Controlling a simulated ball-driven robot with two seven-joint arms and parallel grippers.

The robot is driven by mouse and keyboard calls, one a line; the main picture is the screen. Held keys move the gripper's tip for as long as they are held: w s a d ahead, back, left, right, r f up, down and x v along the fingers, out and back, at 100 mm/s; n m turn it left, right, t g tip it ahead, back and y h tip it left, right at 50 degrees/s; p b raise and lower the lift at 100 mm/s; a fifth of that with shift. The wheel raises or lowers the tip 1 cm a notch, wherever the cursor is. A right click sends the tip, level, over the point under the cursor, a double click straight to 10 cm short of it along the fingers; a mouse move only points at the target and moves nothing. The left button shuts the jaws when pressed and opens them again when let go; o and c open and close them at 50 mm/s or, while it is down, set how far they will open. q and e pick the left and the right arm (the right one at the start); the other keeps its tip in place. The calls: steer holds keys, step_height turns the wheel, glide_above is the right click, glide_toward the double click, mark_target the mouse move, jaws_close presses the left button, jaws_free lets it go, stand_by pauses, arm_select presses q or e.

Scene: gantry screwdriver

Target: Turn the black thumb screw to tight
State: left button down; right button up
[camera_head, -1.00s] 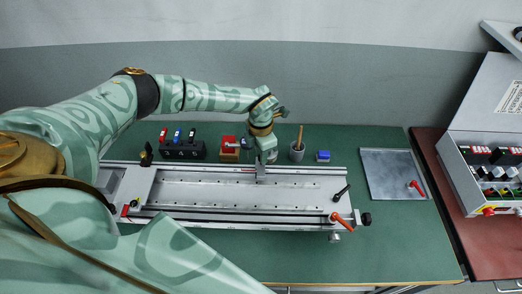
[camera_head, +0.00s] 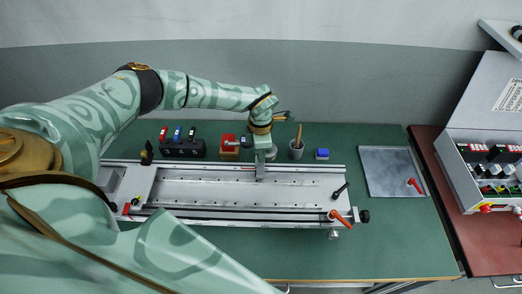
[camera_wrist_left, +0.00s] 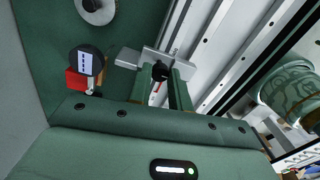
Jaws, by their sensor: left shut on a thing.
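The black thumb screw (camera_wrist_left: 160,71) sits on a grey metal block (camera_wrist_left: 128,58) in the left wrist view. A thin red mark shows at it. My left gripper (camera_wrist_left: 161,88) has its two green fingers on either side of the screw, shut on it. In the head view my left gripper (camera_head: 262,150) points down at the upright block (camera_head: 260,172) at the back rail of the gantry (camera_head: 200,190). The screw itself is hidden there. How tight it is cannot be told. My right gripper is in neither view.
Behind the gantry stand a black holder (camera_head: 183,149) with coloured parts, a red block (camera_head: 229,150), a grey cup (camera_head: 296,152) and a blue block (camera_head: 322,154). A metal plate (camera_head: 391,174) lies at the right.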

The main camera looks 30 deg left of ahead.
arm_select(q)
steer(key=c, duration=1.3)
jaws_free()
steer(key=shift+r, duration=0.1)
steer(key=shift+r, duration=0.1)
steer(key=shift+w+a+r, duration=0.1)
steer(key=shift+r, duration=0.1)
step_height(320, 180, up, 7)
steer(key=p, duration=0.6)
steer(key=shift+r+p, duration=0.15)
steer(key=shift+p, duration=0.15)
